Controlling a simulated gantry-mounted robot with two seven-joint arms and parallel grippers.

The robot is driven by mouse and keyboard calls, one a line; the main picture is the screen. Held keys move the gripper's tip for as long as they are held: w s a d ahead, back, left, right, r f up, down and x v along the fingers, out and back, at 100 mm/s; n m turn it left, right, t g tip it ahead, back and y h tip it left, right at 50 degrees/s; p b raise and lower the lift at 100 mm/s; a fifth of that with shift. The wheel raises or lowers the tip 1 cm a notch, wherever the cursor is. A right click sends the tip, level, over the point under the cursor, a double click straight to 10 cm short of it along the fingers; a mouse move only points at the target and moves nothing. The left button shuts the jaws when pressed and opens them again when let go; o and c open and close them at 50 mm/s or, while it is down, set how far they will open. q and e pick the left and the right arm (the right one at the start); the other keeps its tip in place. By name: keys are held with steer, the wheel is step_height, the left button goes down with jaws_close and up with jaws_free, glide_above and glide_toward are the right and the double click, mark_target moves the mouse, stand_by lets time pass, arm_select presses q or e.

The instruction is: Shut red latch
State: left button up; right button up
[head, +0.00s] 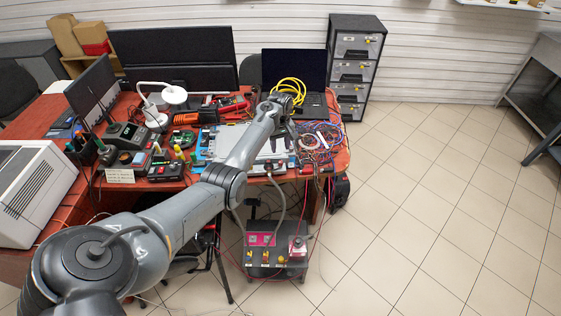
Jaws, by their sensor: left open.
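My left arm reaches in from the lower left over the desk. My left gripper (288,131) is at its far end, above the cluttered desk front; it is open, and its fingers are small and hard to make out. A dark box (262,269) stands on the floor in front of the desk. It has a pink-red panel (262,239), small yellow parts (265,257) and a reddish block (298,245) at its right. Grey hoses (279,205) run down to it. Which part is the red latch, and its position, I cannot tell. My right gripper is out of view.
The red desk (62,216) holds tools, cables, a laptop (294,70) with a yellow coiled hose (291,88), and monitors. A drawer cabinet (356,65) stands behind. A dark tripod leg (222,275) is left of the box. The tiled floor to the right is clear.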

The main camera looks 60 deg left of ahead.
mark_target(281, 162)
arm_select(q)
step_height(281, 162, down, 8)
steer(key=b, duration=0.3)
steer(key=shift+r, duration=0.1)
steer(key=shift+d+f, duration=0.1)
steer(key=shift+f, duration=0.35)
steer(key=shift+c, duration=0.2)
jaws_close()
